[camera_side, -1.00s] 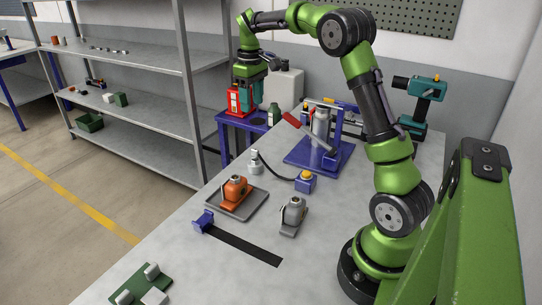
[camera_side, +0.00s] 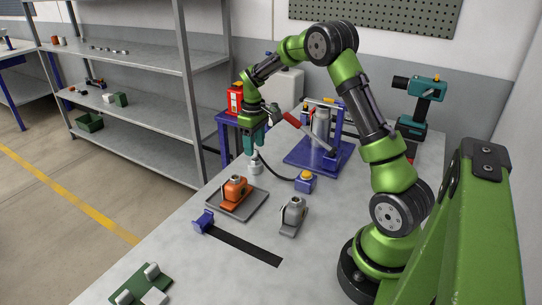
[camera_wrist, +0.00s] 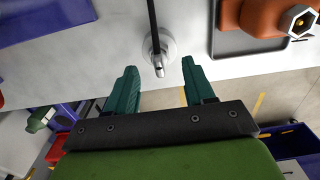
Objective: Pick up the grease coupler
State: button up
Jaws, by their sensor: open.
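What looks like the grease coupler (camera_side: 255,167) is a small silver-grey fitting with a black hose, standing near the left edge of the bench. In the wrist view the coupler (camera_wrist: 158,46) is just beyond the fingertips, roughly centred between them, with the hose running up from it. My gripper (camera_side: 250,154) has teal fingers pointing down, just above the coupler. In the wrist view my gripper (camera_wrist: 159,68) is open with nothing between the fingers.
An orange unit (camera_side: 235,189) sits on a grey tray (camera_side: 250,209) in front of the coupler, and a grey unit (camera_side: 293,214) is to its right. The hose leads to a blue box with a yellow top (camera_side: 305,183). A blue fixture (camera_side: 318,158) stands behind.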

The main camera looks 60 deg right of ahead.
aim_at(255, 156)
jog(key=shift+f, duration=1.4)
grip_shut()
jog(key=shift+r, duration=0.15)
